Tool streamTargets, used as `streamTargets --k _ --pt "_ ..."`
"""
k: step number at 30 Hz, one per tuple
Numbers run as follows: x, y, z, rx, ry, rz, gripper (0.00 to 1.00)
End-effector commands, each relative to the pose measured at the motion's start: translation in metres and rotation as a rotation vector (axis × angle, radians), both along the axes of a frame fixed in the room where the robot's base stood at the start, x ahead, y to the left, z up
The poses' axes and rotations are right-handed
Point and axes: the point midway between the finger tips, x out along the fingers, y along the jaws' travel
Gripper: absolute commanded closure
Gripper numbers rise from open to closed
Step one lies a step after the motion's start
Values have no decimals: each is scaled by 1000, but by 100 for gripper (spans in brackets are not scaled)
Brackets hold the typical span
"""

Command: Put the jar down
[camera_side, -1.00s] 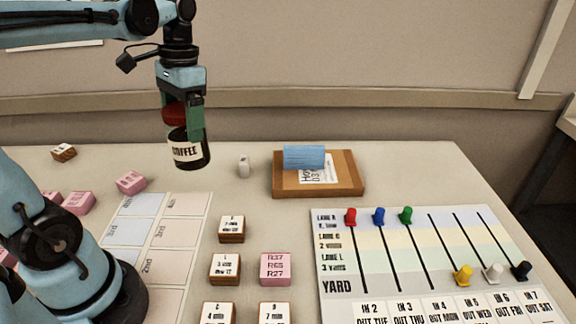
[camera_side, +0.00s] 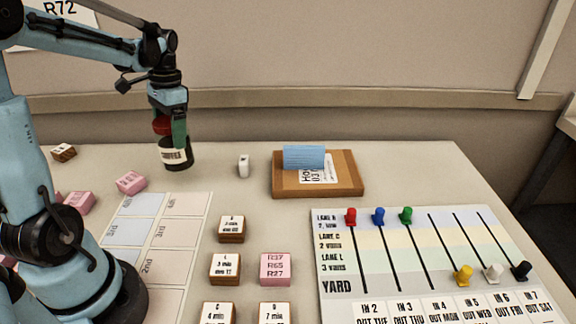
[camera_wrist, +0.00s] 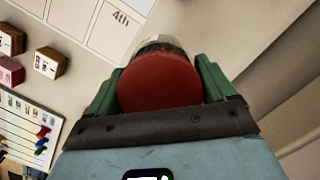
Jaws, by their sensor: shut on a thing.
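The jar (camera_side: 175,155) is dark with a pale label reading COFFEE and a red lid. In the side view it is upright at the back left of the table, its base at or very near the table top; I cannot tell whether it touches. My gripper (camera_side: 170,130) is shut on the jar near its lid, from above. In the wrist view the red lid (camera_wrist: 156,84) fills the space between the green fingers of my gripper (camera_wrist: 158,90). Most of the jar's body is hidden below the lid there.
A small white object (camera_side: 243,166) and a wooden tray (camera_side: 340,186) with a blue card stand right of the jar. Pink blocks (camera_side: 131,182) and a sheet of marked squares (camera_side: 150,240) lie in front. A slider board (camera_side: 345,285) is at right.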

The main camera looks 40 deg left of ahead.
Motion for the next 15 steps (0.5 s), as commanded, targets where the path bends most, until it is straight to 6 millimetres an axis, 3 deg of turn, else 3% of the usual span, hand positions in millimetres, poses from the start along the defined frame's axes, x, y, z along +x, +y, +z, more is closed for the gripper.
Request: streamTargets --k 15 --pt "0 3 -42 0 0 0 66"
